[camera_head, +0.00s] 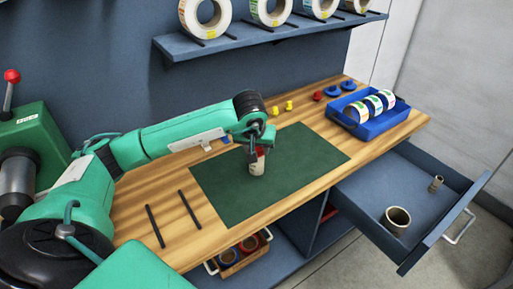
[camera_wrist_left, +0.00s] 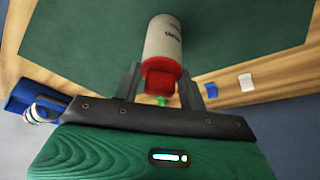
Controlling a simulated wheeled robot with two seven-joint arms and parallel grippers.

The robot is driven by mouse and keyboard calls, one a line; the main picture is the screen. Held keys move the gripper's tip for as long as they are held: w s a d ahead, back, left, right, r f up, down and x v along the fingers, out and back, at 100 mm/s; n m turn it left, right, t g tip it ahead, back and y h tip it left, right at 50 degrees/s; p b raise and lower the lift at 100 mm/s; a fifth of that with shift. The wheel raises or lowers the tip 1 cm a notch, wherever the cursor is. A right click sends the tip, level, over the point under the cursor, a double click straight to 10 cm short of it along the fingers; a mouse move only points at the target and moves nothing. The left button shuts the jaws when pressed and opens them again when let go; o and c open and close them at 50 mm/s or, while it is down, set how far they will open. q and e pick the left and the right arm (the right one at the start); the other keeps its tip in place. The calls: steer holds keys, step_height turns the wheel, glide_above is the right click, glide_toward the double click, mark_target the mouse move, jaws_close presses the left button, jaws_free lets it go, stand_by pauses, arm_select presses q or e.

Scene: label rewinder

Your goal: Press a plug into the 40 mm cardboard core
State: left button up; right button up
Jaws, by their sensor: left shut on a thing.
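The cardboard core (camera_head: 257,168) is a pale cylinder standing upright on the green mat (camera_head: 310,155). Its printed side shows in the left wrist view (camera_wrist_left: 163,38). A red plug (camera_wrist_left: 160,80) is at the core's top end; its wide red rim appears to touch the core. How deep it sits inside cannot be seen. My left gripper (camera_head: 259,150) is above the core with its fingers shut on the red plug's block, one finger on each side. The fingers also show in the left wrist view (camera_wrist_left: 160,88). My right gripper is in neither view.
Loose yellow plugs (camera_head: 289,105), a red plug (camera_head: 318,96) and blue plugs (camera_head: 333,90) lie along the bench's back. A blue bin (camera_head: 385,125) holds label rolls. The open drawer (camera_head: 400,185) holds a large core (camera_head: 397,220) and a small one (camera_head: 436,184). Black rods (camera_head: 155,226) lie at left.

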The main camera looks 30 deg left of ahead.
arm_select(q)
steer(key=shift+f, duration=0.15)
steer(key=o, duration=1)
